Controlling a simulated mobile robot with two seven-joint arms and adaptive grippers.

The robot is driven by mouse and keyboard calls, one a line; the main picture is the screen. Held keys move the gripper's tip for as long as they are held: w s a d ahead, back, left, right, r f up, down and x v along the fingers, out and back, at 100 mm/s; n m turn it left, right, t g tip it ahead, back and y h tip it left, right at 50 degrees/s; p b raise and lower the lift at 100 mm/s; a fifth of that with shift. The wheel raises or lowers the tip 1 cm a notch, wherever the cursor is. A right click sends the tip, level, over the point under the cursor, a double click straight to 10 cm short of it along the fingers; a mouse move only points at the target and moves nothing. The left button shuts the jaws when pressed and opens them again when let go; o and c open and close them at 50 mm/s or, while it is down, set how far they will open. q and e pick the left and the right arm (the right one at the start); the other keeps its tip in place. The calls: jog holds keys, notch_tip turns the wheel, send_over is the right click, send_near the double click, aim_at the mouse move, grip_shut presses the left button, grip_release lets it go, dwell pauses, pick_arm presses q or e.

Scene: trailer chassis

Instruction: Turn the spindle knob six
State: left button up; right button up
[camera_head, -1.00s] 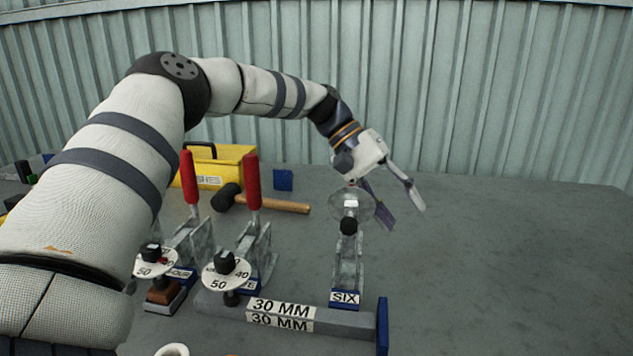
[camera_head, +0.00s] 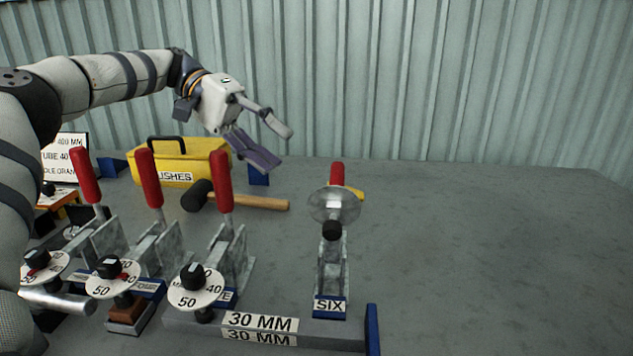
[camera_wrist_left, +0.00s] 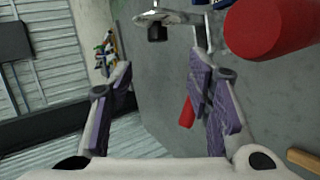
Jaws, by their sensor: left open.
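The clamp labelled SIX (camera_head: 331,280) stands at the right end of the row in the head view. A red handle (camera_head: 337,172) rises behind the disc. My left gripper (camera_head: 277,147) is above and left of this clamp, apart from it, with its fingers spread and nothing between them. In the left wrist view both fingers (camera_wrist_left: 160,105) show apart, with a disc and dark knob (camera_wrist_left: 157,32) beyond them; I cannot tell which clamp that is. My right gripper is not in view.
Several red-handled clamps with numbered dials (camera_head: 196,290) stand to the left. A 30 MM bar (camera_head: 290,335) runs along the front. A mallet (camera_head: 250,202) and a yellow box (camera_head: 215,160) lie behind. The bench (camera_head: 490,260) is clear on the right.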

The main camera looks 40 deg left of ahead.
pick_arm(q)
jog(key=x, duration=1.1)
jog(key=shift+d+p, duration=0.3)
jog(key=shift+d, duration=0.05)
jog(key=shift+s, duration=0.1)
jog(key=shift+c, duration=0.2)
grip_shut()
